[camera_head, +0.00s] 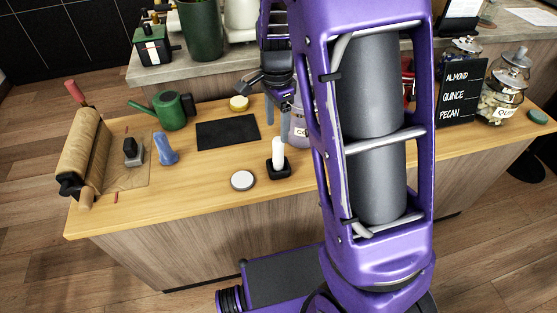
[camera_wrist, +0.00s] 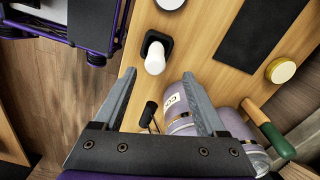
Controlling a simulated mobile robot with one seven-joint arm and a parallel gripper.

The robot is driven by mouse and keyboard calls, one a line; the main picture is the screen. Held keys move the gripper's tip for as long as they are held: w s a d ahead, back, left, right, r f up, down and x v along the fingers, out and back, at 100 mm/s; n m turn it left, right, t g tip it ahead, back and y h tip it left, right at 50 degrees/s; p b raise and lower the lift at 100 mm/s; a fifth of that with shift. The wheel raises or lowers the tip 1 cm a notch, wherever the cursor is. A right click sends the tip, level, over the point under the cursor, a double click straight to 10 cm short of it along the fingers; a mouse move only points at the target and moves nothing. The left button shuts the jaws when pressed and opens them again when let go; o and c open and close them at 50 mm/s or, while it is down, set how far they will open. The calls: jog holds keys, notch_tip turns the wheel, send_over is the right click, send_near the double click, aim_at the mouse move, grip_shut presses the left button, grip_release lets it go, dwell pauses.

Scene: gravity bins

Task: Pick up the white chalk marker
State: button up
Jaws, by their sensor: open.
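The white chalk marker (camera_head: 278,151) stands upright in a small black square holder (camera_head: 279,169) on the wooden counter. In the wrist view, the marker (camera_wrist: 155,59) is seen from above, with its black holder (camera_wrist: 151,38) partly hidden behind it. My gripper (camera_head: 277,118) is above the counter, behind the marker in the head view. The marker shows just beyond the fingertips, near the middle of the gap. I cannot tell the exact height between them.
A labelled canister (camera_wrist: 178,108) stands close by the right finger. A round white-topped disc (camera_head: 242,180), black mat (camera_head: 228,132), yellow round item (camera_head: 239,103), green watering can (camera_head: 170,109) and paper roll (camera_head: 83,150) are on the counter (camera_head: 205,200). The counter's front edge is clear.

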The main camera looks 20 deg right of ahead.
aim_at(277, 137)
notch_tip(277, 137, down, 4)
jog(key=shift+f+b, duration=0.2)
jog(key=shift+b, duration=0.1)
jog(key=f, duration=0.2)
jog(key=s+f+b, duration=0.1)
jog(key=f, duration=0.1)
jog(key=shift+d+f, duration=0.1)
jog(key=shift+f, duration=0.05)
jog(key=shift+w+f, duration=0.1)
jog(key=shift+f, duration=0.35)
grip_shut()
dwell(0.8)
